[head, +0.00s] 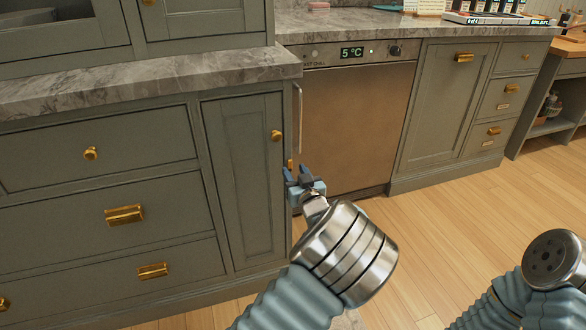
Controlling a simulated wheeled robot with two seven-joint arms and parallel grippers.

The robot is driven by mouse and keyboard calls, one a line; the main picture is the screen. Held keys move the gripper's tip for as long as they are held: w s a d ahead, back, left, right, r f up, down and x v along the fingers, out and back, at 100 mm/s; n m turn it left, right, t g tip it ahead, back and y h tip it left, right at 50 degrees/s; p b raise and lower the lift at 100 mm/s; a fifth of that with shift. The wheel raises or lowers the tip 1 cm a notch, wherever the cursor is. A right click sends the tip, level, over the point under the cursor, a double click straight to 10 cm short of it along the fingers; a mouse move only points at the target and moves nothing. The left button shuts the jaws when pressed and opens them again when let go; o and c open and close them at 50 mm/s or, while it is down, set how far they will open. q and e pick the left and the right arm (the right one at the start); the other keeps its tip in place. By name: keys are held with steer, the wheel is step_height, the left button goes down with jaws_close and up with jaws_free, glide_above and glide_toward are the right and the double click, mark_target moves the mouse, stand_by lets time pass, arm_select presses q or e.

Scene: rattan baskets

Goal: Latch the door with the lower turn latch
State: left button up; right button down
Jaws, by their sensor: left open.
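The narrow grey-green cabinet door (240,185) looks closed and has a round brass knob (276,135) near its upper right edge. A small brass piece (290,164), perhaps the lower turn latch, shows at the cabinet's right edge below the knob. Its shape and turn angle are too small to tell. My left gripper (298,178) is open, with its blue fingertips right beside and just below the brass piece. I cannot tell whether they touch it. My right arm shows at the lower right, but its fingers do not.
A brown-fronted chiller (355,125) reading 5 °C stands right of the narrow door, set back, with a slim vertical handle (298,115). A marble counter (150,80) overhangs the cabinet. Drawers with brass pulls (124,214) are at left. Wooden floor (450,215) is clear at right.

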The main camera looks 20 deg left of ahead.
mark_target(290, 165)
arm_select(q)
steer(key=shift+x, duration=1.35)
jaws_close()
steer(key=shift+f, duration=0.1)
